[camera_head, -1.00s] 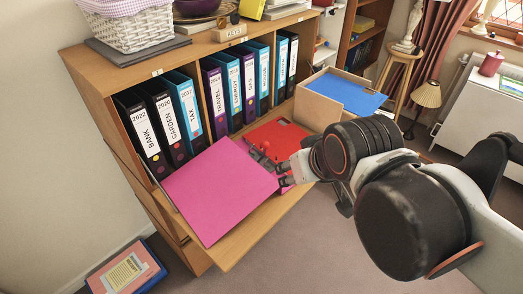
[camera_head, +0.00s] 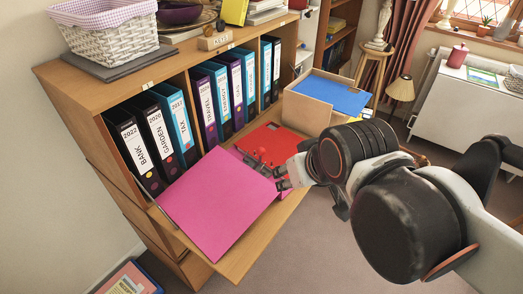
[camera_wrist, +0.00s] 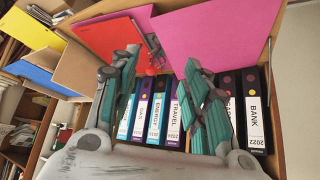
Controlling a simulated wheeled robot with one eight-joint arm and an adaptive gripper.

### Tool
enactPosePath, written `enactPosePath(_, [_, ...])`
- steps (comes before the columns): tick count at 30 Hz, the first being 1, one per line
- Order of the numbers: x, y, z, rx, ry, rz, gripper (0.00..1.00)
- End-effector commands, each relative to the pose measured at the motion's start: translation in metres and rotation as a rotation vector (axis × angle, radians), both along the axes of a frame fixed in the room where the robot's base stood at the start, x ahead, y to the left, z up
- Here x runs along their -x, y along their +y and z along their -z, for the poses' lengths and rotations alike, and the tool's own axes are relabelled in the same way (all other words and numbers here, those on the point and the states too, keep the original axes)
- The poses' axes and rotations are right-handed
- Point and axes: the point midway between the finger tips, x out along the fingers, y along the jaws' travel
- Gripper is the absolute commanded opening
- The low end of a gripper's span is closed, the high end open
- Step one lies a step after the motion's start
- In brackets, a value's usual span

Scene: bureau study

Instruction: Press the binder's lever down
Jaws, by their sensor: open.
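An open binder lies on the bureau's lowered flap (camera_head: 228,268), with its pink cover (camera_head: 218,205) to the left and its red inside (camera_head: 274,140) to the right. In the wrist view, its pink part (camera_wrist: 222,38) and red part (camera_wrist: 108,44) show at the top. I cannot tell the lever's exact angle. My gripper (camera_head: 281,178) is open and empty, close beside the mechanism. Its spread fingers (camera_wrist: 158,66) frame the mechanism's area; contact is unclear.
Several labelled binders (camera_head: 132,145) stand upright in the bureau behind. An open cardboard box (camera_head: 306,113) with a blue folder (camera_head: 335,92) stands to the right of the binder. A wicker basket (camera_head: 110,42) sits on top.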

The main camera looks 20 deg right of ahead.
Motion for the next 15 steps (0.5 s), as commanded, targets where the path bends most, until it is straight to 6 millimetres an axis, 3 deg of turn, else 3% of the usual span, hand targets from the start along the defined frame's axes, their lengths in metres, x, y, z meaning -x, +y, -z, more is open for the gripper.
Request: enactPosePath(15, [-0.032, 0.003, -0.023, -0.032, 0.078, 0.107, 0.43])
